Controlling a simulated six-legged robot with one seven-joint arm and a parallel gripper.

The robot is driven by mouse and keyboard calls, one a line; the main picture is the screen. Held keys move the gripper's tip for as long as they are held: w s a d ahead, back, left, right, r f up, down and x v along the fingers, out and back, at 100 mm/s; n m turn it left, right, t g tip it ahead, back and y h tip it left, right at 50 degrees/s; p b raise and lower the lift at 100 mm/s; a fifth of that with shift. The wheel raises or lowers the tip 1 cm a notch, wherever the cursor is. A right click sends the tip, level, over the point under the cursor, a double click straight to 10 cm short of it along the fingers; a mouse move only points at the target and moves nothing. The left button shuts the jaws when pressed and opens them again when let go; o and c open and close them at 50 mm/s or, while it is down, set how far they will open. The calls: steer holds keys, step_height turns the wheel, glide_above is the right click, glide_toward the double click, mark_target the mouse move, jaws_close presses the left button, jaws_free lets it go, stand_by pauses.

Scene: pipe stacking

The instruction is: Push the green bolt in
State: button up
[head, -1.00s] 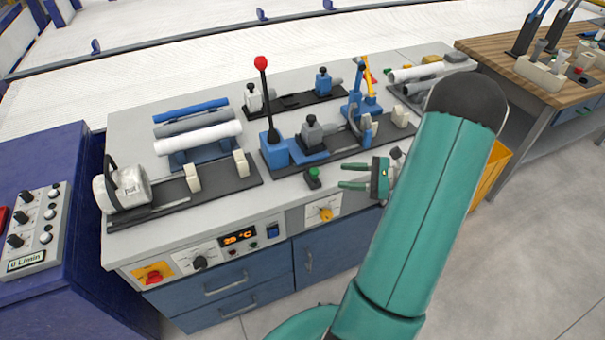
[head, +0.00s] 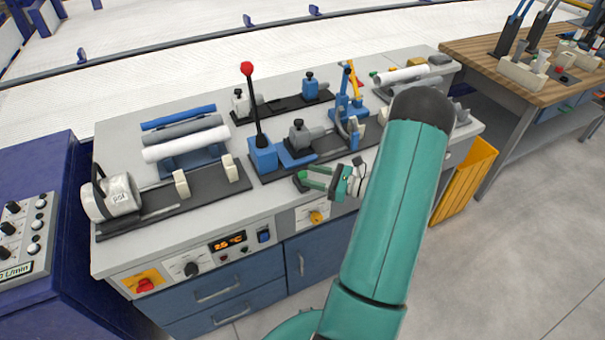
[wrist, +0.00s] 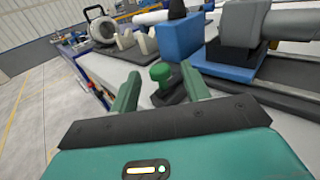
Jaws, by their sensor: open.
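The green bolt (wrist: 161,73) has a round green head and stands up from a small dark base (wrist: 169,92) on the bench top. In the wrist view it lies between the two green fingers of my gripper (wrist: 158,88), just beyond or level with their tips; I cannot tell if either finger touches it. In the head view my gripper (head: 314,179) is open at the bench's front edge, its fingers pointing left. There the fingers cover most of the bolt and its base.
Pipes (head: 187,143) lie on a rack at the left. Bench-top space (head: 265,197) in front is clear. A yellow bin (head: 465,179) stands at the right.

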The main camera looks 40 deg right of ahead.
mark_target(303, 174)
steer(key=shift+x, duration=1.8)
steer(key=shift+c, duration=0.5)
steer(key=shift+s+a, duration=0.1)
jaws_close()
steer(key=shift+w+d, duration=0.2)
steer(key=shift+w, duration=0.5)
steer(key=shift+w+d, duration=0.25)
steer(key=shift+w, duration=0.45)
